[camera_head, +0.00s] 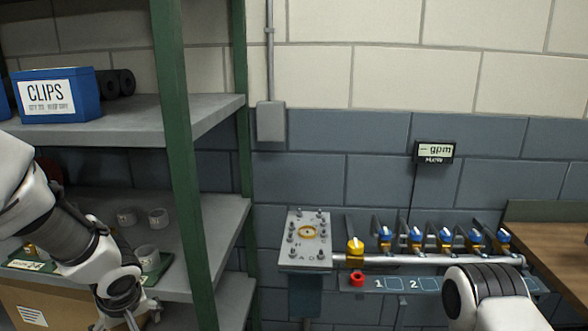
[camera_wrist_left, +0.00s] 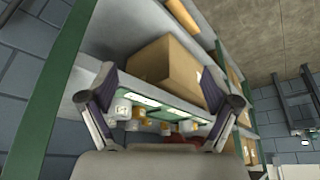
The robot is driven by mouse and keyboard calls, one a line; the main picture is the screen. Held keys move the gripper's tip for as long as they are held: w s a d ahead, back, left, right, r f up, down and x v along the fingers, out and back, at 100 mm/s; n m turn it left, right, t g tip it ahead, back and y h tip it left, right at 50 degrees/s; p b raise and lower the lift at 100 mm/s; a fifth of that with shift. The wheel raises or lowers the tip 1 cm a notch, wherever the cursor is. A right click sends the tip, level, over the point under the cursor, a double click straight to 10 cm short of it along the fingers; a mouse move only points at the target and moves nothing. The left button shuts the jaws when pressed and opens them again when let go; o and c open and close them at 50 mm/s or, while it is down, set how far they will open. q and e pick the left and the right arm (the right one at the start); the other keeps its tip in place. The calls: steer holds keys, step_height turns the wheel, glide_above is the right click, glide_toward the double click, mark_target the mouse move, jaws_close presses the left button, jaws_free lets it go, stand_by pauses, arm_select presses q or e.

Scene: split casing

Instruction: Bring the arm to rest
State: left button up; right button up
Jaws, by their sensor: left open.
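My left arm comes in from the left in the head view. My left gripper (camera_head: 127,322) hangs at the bottom edge there, mostly cut off. In the left wrist view its two fingers are spread wide, and the gripper (camera_wrist_left: 157,82) is open with nothing between the fingers. Behind them are the green-edged shelves. My right arm shows at the lower right of the head view, in front of the pipe; its gripper is not visible. A grey casing plate (camera_head: 296,261) with several bolts and a yellow ring (camera_head: 309,233) stands by the wall, apart from both arms.
A green-posted shelf (camera_head: 205,118) holds a blue CLIPS box (camera_head: 58,97) and white cups (camera_head: 158,217). A pipe (camera_head: 400,262) with a yellow valve and several blue-topped valves runs right of the plate. A wooden bench (camera_head: 555,240) stands at the right. A cardboard box (camera_wrist_left: 160,65) sits on a shelf.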

arm_select(q)
steer(key=s+f+g, duration=0.3)
steer(key=f, duration=0.8)
steer(key=s+d+f+m+g+h, duration=0.15)
steer(key=s+d+f, duration=0.25)
steer(key=s+f, duration=0.8)
steer(key=s+d+f+m+g+h, duration=0.1)
steer(key=s+d+f+g+h, duration=0.15)
steer(key=s+f, duration=0.95)
steer(key=r+m+t, duration=0.1)
steer(key=r+m, duration=0.1)
steer(key=a+r+m+t+y, duration=0.1)
steer(key=r+m+t, duration=0.1)
arm_select(e)
steer(key=shift+w+d, duration=0.1)
steer(key=shift+w, duration=0.25)
arm_select(q)
steer(key=shift+s, duration=0.1)
